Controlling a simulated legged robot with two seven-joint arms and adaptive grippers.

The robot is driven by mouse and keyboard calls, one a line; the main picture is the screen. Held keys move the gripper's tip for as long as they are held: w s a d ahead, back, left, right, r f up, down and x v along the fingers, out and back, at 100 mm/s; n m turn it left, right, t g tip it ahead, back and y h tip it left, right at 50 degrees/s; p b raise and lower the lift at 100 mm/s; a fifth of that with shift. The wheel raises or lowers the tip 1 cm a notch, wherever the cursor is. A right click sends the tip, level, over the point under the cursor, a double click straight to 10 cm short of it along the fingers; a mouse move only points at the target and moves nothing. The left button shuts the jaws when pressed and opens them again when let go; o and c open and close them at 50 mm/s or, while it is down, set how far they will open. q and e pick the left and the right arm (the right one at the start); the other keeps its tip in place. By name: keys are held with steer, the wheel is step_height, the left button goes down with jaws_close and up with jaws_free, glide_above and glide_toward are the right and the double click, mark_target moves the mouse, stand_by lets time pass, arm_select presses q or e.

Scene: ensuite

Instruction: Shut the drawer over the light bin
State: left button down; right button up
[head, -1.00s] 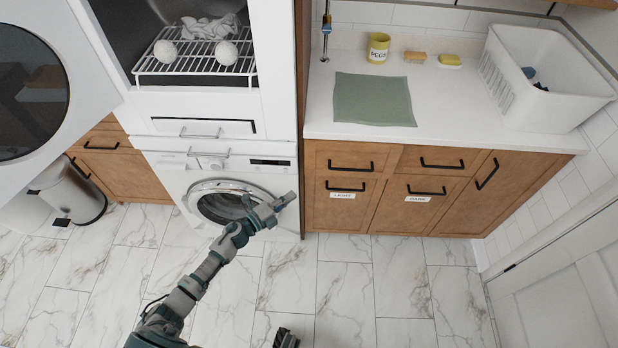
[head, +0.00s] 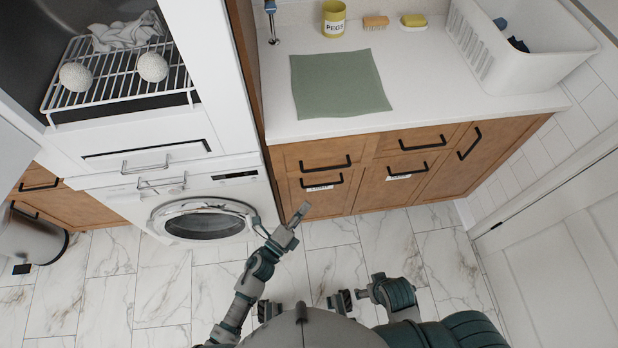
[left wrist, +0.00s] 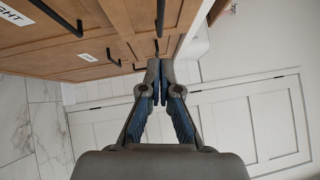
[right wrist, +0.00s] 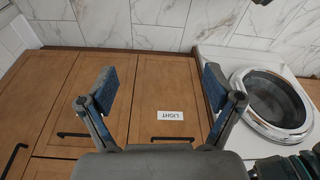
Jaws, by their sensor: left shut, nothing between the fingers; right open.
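The drawer over the light bin (head: 319,148) is a wooden front with a black bar handle, under the counter's left end. I cannot tell how far it stands out. Below it is the light bin front (head: 338,195), whose LIGHT label also shows upside down in the right wrist view (right wrist: 170,115). My left gripper (head: 303,209) is shut and empty, low in front of the light bin in the head view; its closed fingers show in the left wrist view (left wrist: 153,75). My right gripper (right wrist: 158,80) is open and empty, facing the bin fronts; it shows low in the head view.
The dark bin front (head: 390,190) and its drawer (head: 420,137) are to the right. The washer (head: 200,220) stands left of the cabinet. The counter holds a green cloth (head: 340,83) and a white basket (head: 525,65). A white door (head: 560,250) is at the right.

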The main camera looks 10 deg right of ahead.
mark_target(304, 170)
arm_select(q)
steer(key=w, duration=0.4)
steer(key=w+d+r, duration=0.1)
steer(key=w, duration=0.3)
steer(key=w+d+b, duration=0.1)
steer(key=w, duration=0.3)
steer(key=shift+w+r, duration=0.1)
steer(key=shift+r, duration=0.05)
steer(key=shift+w+a+r, duration=0.1)
steer(key=shift+w+a, duration=0.05)
steer(key=shift+a, duration=0.1)
steer(key=shift+r, duration=0.15)
steer(key=shift+d, duration=0.3)
arm_select(e)
steer(key=w, duration=0.1)
steer(key=w+a+t, duration=0.2)
steer(key=w, duration=0.1)
steer(key=shift+r, duration=0.2)
